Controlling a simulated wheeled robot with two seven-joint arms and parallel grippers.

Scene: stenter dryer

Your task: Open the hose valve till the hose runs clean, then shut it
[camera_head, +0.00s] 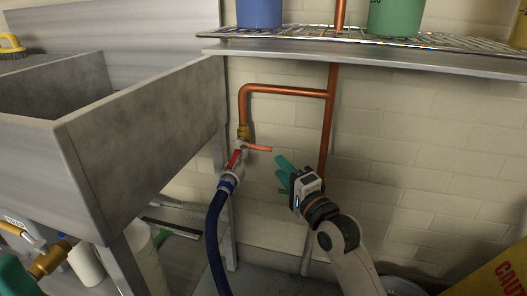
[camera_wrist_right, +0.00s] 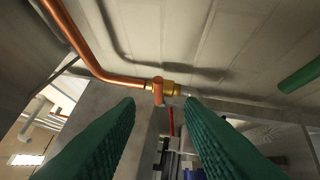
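The hose valve (camera_head: 239,146) hangs below the copper pipe's brass fitting (camera_head: 243,131), left of centre in the head view. A short copper-orange lever (camera_head: 258,149) sticks out to its right; red shows just below. The blue hose (camera_head: 216,240) runs down from it. My right gripper (camera_head: 283,175) is open and empty, right of the lever and apart from it. In the right wrist view, the lever (camera_wrist_right: 158,90) points at the camera between the open fingertips (camera_wrist_right: 159,104). A teal shape at the head view's lower left edge matches my finger colour; its state is unclear.
A grey sink (camera_head: 145,130) stands left of the valve. A metal shelf (camera_head: 380,60) with blue and green containers is above. A vertical copper pipe (camera_head: 327,130) runs behind my right gripper. A yellow caution sign (camera_head: 497,277) is at lower right.

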